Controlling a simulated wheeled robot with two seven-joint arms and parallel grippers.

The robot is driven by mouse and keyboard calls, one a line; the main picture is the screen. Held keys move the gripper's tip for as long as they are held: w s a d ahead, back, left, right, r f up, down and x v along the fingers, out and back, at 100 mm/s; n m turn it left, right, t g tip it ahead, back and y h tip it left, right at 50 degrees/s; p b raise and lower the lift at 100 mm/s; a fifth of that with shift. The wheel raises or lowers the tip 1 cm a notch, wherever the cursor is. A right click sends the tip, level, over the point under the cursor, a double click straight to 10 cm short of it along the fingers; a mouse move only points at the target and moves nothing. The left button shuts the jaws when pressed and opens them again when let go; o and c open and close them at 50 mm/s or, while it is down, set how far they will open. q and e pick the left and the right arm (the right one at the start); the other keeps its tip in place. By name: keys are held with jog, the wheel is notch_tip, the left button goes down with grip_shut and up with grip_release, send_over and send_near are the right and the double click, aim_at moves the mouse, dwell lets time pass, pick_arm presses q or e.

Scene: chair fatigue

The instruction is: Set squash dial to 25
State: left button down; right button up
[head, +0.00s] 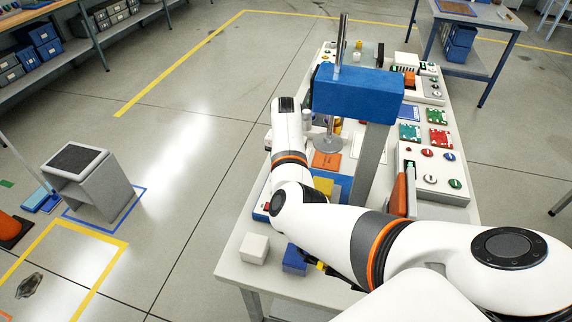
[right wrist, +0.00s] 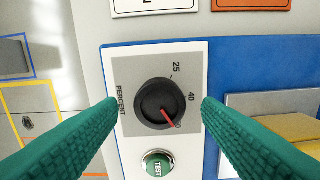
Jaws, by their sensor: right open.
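The squash dial (right wrist: 155,98) is a round black knob with a red pointer line on a grey plate marked PERCENT, 25 and 40. Its pointer aims to the lower right, past the 40, toward a partly hidden mark. My right gripper (right wrist: 160,104) is open, with one green finger on each side of the knob. Gaps show between fingers and knob in this view; how high the fingertips are above the plate is hard to tell. In the head view my arm hides the dial and the gripper. My left gripper is not in view.
A green TEST button (right wrist: 157,163) sits just below the dial. A blue panel (right wrist: 265,55) with a yellow block (right wrist: 300,128) lies to the right. In the head view a blue block on a post (head: 358,92) stands close to my arm. A white cube (head: 254,249) sits on the table's near corner.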

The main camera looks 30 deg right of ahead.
jog(key=shift+f, duration=0.75)
